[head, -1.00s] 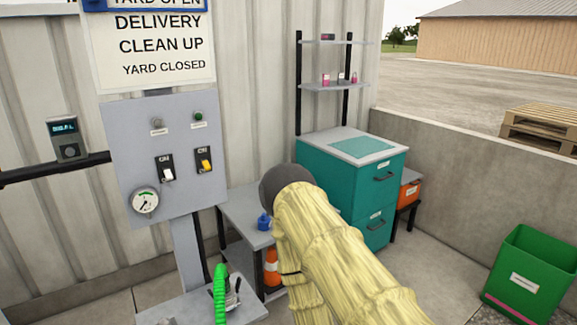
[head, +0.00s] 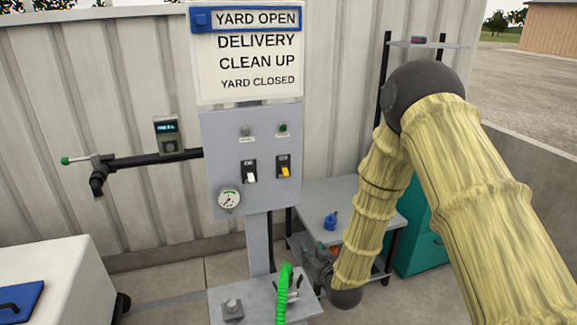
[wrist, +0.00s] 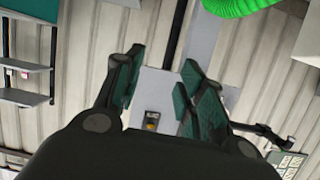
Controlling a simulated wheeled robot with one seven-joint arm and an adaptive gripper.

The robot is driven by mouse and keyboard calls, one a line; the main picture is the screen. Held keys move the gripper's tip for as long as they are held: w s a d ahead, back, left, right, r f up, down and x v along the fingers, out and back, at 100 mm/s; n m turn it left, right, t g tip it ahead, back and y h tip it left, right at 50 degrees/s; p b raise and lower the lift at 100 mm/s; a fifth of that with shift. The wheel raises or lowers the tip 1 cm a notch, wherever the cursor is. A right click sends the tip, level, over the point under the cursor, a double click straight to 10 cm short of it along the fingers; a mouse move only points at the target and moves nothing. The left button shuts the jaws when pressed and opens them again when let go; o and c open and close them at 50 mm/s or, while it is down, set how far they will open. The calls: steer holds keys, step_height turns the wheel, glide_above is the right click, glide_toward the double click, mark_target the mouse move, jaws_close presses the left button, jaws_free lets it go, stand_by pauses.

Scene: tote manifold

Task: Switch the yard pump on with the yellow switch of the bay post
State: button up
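The bay post's grey panel (head: 225,150) stands upright against the ribbed wall. It carries a white switch (head: 249,172) and, to its right, the yellow switch (head: 284,168), whose yellow lever sits low on its dark plate. A dark green lamp (head: 283,128) is above it. In the wrist view the panel looks upside down, and the yellow switch (wrist: 152,120) shows between my fingers, just over the gripper body. My gripper (wrist: 158,85) is open and empty, apart from the switch. In the head view my gripper (head: 316,267) is low, right of the post, partly hidden by my arm.
A green hose (head: 284,290) rises from the post's lower shelf. A small table (head: 360,200) with a blue item (head: 330,221) stands at the right. A black bar (head: 150,160) with a display box (head: 167,134) is left of the panel. A sign (head: 243,60) hangs above.

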mark_target(287, 176)
steer(key=w+a+r+n+t+y+p, duration=0.15)
steer(key=w+r, duration=0.25)
steer(key=r, duration=0.5)
steer(key=w+a+r+m+t+p, duration=0.1)
steer(key=w+a+r+t, duration=0.2)
steer(key=r, duration=0.5)
steer(key=shift+n+g, duration=0.25)
steer(key=shift+g, duration=0.2)
steer(key=p+x, duration=0.4)
steer(key=x, duration=0.7)
steer(key=shift+w, duration=0.2)
steer(key=shift+c, duration=0.4)
jaws_close()
